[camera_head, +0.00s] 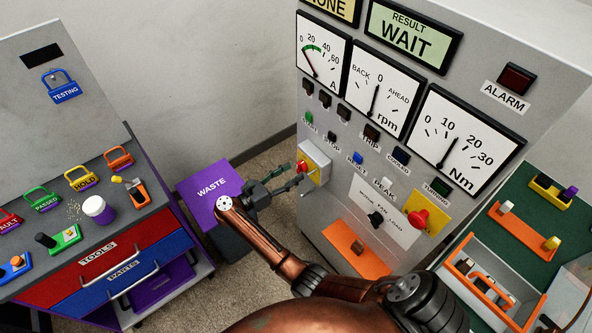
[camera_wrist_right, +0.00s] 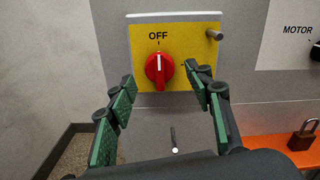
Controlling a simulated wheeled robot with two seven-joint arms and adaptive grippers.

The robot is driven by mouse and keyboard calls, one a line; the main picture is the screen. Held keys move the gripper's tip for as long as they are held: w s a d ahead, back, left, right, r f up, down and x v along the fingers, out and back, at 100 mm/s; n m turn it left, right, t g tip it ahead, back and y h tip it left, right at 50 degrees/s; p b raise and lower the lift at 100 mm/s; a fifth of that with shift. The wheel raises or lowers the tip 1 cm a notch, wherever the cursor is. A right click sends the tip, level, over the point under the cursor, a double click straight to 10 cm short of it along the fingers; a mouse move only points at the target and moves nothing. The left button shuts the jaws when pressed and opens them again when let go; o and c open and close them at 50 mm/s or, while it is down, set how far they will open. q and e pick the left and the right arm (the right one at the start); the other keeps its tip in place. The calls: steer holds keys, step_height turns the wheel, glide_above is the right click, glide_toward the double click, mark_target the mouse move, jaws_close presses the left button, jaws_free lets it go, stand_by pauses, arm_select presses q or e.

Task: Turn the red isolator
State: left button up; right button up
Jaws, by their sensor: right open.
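The red isolator (camera_wrist_right: 159,71) is a round red knob with a raised grip on a yellow plate (camera_wrist_right: 197,53). In the right wrist view its grip stands upright, under the word OFF. In the head view the red isolator (camera_head: 302,167) is at the lower left of the grey panel. My right gripper (camera_wrist_right: 158,88) is open, with its green-padded fingers on either side of the knob and apart from it. In the head view my right gripper (camera_head: 296,176) points at the isolator from the left. My left gripper does not show.
A red knob on a yellow plate (camera_head: 418,219) is further right on the panel. An orange shelf (camera_head: 340,243) with a padlock (camera_wrist_right: 303,135) juts out below. A purple WASTE bin (camera_head: 205,185) stands to the left, beside the tool cart (camera_head: 110,265).

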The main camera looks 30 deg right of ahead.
mark_target(301, 167)
steer(key=d, duration=0.2)
steer(key=shift+w+d, duration=0.1)
steer(key=shift+d, duration=0.2)
steer(key=shift+c, duration=0.4)
